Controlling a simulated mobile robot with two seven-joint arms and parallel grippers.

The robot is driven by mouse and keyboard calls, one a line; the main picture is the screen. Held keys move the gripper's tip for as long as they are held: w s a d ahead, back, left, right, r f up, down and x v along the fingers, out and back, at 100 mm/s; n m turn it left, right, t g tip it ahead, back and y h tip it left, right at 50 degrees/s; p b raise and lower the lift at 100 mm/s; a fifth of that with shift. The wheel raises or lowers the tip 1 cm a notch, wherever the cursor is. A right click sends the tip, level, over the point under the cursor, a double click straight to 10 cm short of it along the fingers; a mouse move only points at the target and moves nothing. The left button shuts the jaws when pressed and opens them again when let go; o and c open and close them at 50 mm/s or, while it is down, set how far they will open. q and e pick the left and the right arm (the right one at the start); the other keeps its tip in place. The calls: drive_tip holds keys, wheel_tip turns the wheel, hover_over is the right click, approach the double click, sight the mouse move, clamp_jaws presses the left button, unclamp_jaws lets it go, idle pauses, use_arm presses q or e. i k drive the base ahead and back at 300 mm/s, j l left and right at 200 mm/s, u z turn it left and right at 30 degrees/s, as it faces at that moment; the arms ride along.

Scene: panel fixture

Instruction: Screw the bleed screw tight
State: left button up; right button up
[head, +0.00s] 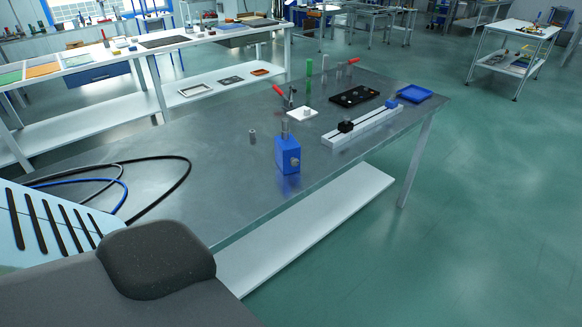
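A blue block (287,155) stands upright near the front edge of the grey metal table. A small brass-coloured fitting (295,162) shows on its front right face, and a grey cylindrical part (285,129) stands up from its top. Which of these is the bleed screw, and how far it is screwed in, I cannot tell at this size. A small separate grey cylinder (252,137) stands on the table to the left of the block. Neither of my grippers is in view, and nothing is touching the block.
Behind the block are a white plate (302,113), a red-handled clamp (287,96), a black plate (354,96), a white rail (362,127) and a blue tray (414,93). Black and blue hoses (180,180) loop at left. The table between hoses and block is clear.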

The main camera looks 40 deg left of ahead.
sight(293, 162)
drive_tip(key=i+u, duration=0.1)
drive_tip(key=u, duration=1.2)
drive_tip(key=i+l+u, duration=0.1)
drive_tip(key=l+u, duration=0.25)
drive_tip(key=u, duration=0.15)
drive_tip(key=l+u, duration=0.9)
drive_tip(key=l, duration=1)
drive_tip(key=k+l+u, duration=0.1)
drive_tip(key=l, duration=0.5)
